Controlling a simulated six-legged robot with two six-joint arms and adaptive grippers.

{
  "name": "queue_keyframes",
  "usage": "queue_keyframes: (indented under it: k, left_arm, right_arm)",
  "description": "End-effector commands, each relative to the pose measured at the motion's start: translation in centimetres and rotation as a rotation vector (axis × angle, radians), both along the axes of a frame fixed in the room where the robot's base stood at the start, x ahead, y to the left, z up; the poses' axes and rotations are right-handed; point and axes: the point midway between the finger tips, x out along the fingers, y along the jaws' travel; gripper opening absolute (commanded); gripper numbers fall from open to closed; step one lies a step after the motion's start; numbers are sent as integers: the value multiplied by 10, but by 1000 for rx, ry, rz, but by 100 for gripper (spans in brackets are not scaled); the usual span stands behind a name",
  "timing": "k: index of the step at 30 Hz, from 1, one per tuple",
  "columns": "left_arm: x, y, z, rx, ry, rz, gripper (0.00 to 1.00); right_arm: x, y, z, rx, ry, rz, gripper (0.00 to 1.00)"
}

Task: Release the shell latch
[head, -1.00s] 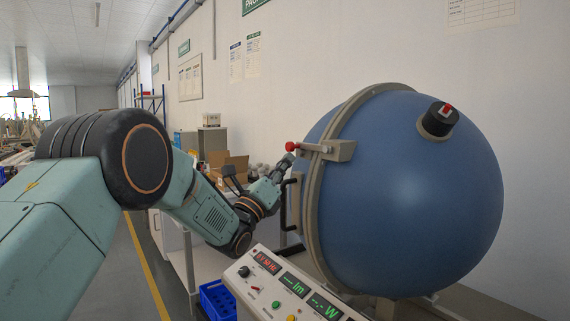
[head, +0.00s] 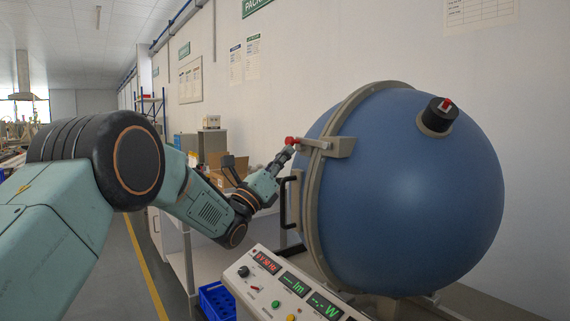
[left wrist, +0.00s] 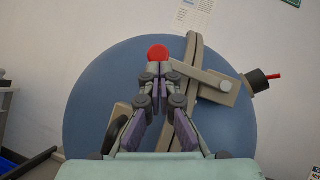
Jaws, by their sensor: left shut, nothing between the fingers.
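The blue sphere shell (head: 410,190) stands at the right with a grey rim flange (head: 312,190) around its seam. The shell latch (head: 335,146) is a grey lever on the upper part of the flange, with a red knob (head: 290,141) at its left end. My left gripper (head: 284,153) is shut and empty, its fingertips right at the red knob. In the left wrist view the latch lever (left wrist: 205,76) runs right from the red knob (left wrist: 158,52), which shows just beyond my closed fingertips (left wrist: 158,68). Contact looks likely but cannot be confirmed. My right gripper is out of view.
A control panel (head: 285,285) with lit displays stands in front of the sphere. A black handle (head: 284,203) sits on the sphere's left side below the latch.

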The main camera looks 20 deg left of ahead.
Motion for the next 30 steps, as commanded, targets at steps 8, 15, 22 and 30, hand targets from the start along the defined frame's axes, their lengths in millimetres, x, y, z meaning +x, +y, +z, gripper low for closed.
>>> queue_keyframes:
  k: [8, 15, 22, 30]
  left_arm:
    - [1, 3, 10, 115, -97, 1, 0]
    - [2, 4, 30, 292, -234, 3, 0]
    - [0, 1, 49, 451, -354, 3, 0]
    - [-3, -3, 64, 577, -453, 2, 0]
  right_arm:
    - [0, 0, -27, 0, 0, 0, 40]
    - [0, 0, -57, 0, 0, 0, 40]
    - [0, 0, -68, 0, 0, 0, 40]
    - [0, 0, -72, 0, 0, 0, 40]
